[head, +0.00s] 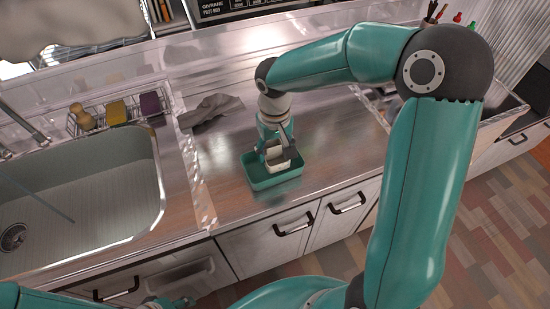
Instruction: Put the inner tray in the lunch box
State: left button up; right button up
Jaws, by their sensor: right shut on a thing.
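The lunch box (262,184) is a teal open box on the metal counter, right of the sink. The inner tray (279,163) is a small off-white piece. My right gripper (276,152) points down over the box and is shut on the inner tray. The tray is over or inside the right part of the box; I cannot tell whether it touches the bottom. The gripper hides part of the tray and of the box's far side. A piece of my left arm shows at the lower left; its gripper cannot be made out.
A sink (80,190) takes up the left of the counter. A wire rack (112,113) with sponges stands behind it. A crumpled grey cloth (211,110) lies behind the box. The counter right of the box is clear. Cabinet doors are below the front edge.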

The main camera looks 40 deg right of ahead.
aim_at(275, 160)
jog(key=shift+f, duration=2.15)
jog(key=o, duration=1)
jog(key=shift+c, duration=0.2)
notch_tip(275, 160, up, 12)
jog(key=shift+s, duration=0.1)
